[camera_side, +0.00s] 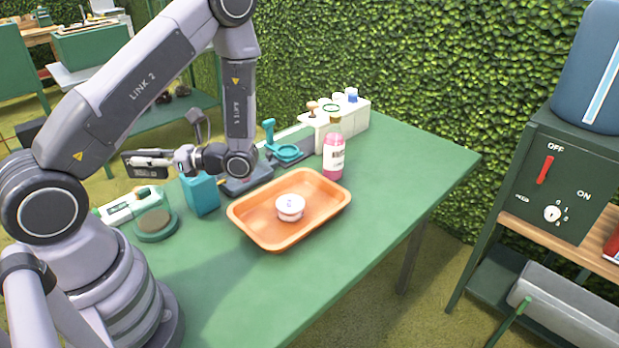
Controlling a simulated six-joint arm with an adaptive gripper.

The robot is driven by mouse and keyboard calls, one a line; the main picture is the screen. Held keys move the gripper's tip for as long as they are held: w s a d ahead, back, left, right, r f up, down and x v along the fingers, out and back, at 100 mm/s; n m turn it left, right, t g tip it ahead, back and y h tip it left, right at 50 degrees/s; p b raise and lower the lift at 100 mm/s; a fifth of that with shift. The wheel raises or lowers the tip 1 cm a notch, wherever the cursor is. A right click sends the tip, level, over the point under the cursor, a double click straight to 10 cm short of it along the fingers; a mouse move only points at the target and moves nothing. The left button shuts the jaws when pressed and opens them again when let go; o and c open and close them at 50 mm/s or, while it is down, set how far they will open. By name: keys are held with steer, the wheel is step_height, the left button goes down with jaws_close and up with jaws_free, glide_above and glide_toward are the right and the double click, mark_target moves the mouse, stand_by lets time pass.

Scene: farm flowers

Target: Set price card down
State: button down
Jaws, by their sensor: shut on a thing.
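My gripper (158,161) points left in the side view, above the back left part of the green table (372,197). It is shut on a dark rectangular card (129,159), which looks like the price card. The card is held upright, clear of the tabletop and above the green-and-white device. The gripper's fingers cover part of the card, and any writing on it is too small to read.
An orange tray (244,226) holding a small white round tub (290,208) sits mid-table. A teal box (201,193), a green-and-white device (131,204) and a round green dish (155,226) stand left. A pink bottle (333,155) and a white caddy (354,117) stand behind. The table's right part is clear.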

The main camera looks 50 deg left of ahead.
steer(key=s+d+f+n+g+h, duration=0.2)
steer(key=s+d+n+g+h, duration=0.4)
steer(key=n+h, duration=0.45)
steer(key=w+d+f+n+t+h, duration=0.1)
steer(key=d+n+t+h, duration=0.65)
steer(key=t+h, duration=0.2)
steer(key=w+d+f+n+t+h, duration=0.2)
steer(key=d+n+t+h, duration=0.6)
steer(key=h, duration=0.3)
steer(key=shift+n+t, duration=0.35)
steer(key=shift+n, duration=0.35)
steer(key=w+d+f, duration=0.1)
steer(key=w+f, duration=0.2)
steer(key=w, duration=0.1)
steer(key=w+d+f, duration=0.1)
steer(key=w+f, duration=0.2)
steer(key=w, duration=0.1)
steer(key=w+d+f, duration=0.2)
steer(key=w+f, duration=0.1)
steer(key=w, duration=0.2)
steer(key=shift+f, duration=0.15)
steer(key=shift+w+f, duration=0.2)
steer(key=shift+f, duration=1.55)
